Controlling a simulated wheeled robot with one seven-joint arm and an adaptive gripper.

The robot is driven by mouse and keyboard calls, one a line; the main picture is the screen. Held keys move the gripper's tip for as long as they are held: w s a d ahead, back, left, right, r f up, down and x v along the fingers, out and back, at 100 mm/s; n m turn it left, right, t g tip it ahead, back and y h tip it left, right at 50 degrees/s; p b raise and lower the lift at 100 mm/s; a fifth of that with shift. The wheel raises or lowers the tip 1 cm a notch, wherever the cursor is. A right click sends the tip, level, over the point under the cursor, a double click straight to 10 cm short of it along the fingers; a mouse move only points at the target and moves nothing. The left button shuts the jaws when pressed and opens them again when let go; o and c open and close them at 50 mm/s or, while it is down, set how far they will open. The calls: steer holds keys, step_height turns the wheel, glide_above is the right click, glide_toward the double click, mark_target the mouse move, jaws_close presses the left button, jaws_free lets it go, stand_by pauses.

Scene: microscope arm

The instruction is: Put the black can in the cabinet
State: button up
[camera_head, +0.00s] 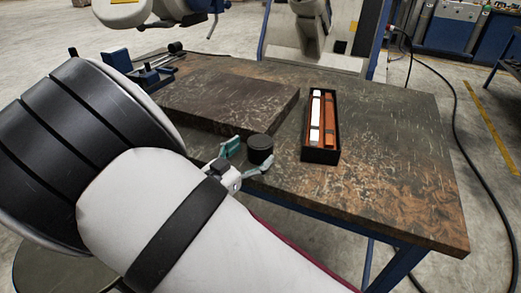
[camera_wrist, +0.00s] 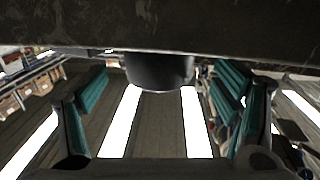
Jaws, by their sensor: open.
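The black can (camera_head: 260,149) stands upright on the worn brown table, near its front edge. My gripper (camera_head: 243,158) is open just left of the can, at the table's front edge. In the wrist view, which looks upside down, the can (camera_wrist: 160,72) sits centrally between the teal-padded fingers of my gripper (camera_wrist: 162,88). A gap shows on each side of it, so the fingers do not appear to touch it. My forearm hides part of the near table side. I cannot clearly make out a cabinet in either view.
A black open box (camera_head: 321,154) with orange and white pieces stands right of the can. A thick dark slab (camera_head: 225,101) lies behind the can. A blue vise-like tool (camera_head: 152,76) is at the back left. The table's right side (camera_head: 405,165) is clear.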

mark_target(260, 145)
steer(key=shift+b+x, duration=0.35)
steer(key=shift+x, duration=1.7)
